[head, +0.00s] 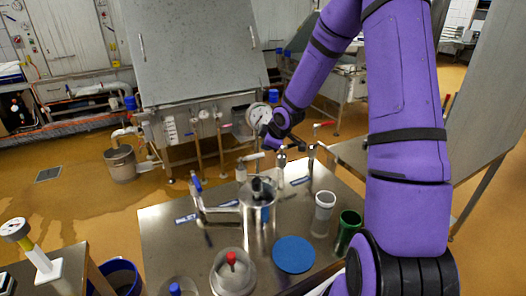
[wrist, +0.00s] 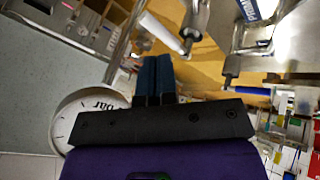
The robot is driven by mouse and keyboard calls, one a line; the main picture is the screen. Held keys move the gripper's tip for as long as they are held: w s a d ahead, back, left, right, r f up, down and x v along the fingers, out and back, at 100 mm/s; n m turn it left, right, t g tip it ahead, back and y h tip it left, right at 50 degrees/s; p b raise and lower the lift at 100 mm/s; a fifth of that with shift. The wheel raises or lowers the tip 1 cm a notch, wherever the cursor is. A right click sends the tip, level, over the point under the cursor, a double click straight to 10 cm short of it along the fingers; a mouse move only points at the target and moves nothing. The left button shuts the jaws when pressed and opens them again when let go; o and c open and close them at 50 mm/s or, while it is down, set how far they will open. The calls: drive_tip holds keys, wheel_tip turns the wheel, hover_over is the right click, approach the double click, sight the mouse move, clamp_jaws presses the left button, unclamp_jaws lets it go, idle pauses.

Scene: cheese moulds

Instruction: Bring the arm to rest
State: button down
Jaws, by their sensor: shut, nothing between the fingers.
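My purple arm reaches in from the right of the head view and bends down over the far side of the metal table (head: 160,236). My gripper (head: 281,150) is in the air near the table's back edge, close to metal fittings. In the wrist view my gripper (wrist: 155,60) shows two dark blue fingers side by side, shut with nothing between them. From these views I cannot tell how far the fingertips are from the fittings.
The table holds a metal pot (head: 258,210), a blue disc (head: 293,254), a white cup (head: 324,208), a green cup (head: 348,232) and a red-knobbed lid (head: 232,268). A pressure gauge (wrist: 90,117) is beside my gripper. A large metal vat (head: 195,55) stands behind.

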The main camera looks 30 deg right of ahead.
drive_tip(key=v, duration=0.4)
drive_tip(key=shift+s+r, duration=0.1)
drive_tip(key=s+a+r+m+g+h, duration=0.1)
drive_tip(key=s+a+r+m+h, duration=0.2)
drive_tip(key=s+r, duration=0.45)
drive_tip(key=s+a+r+m+h, duration=0.1)
drive_tip(key=s+a+r+m, duration=0.1)
drive_tip(key=s+a+r, duration=0.5)
drive_tip(key=s+a+r+m+y, duration=0.1)
drive_tip(key=s+r, duration=0.3)
drive_tip(key=s, duration=0.5)
drive_tip(key=s+a+r+m+y, duration=0.2)
drive_tip(key=s+r+m, duration=0.2)
drive_tip(key=s, duration=0.5)
drive_tip(key=shift+s+a+r+g, duration=0.2)
drive_tip(key=shift+a+r+g, duration=0.1)
drive_tip(key=shift+r, duration=0.3)
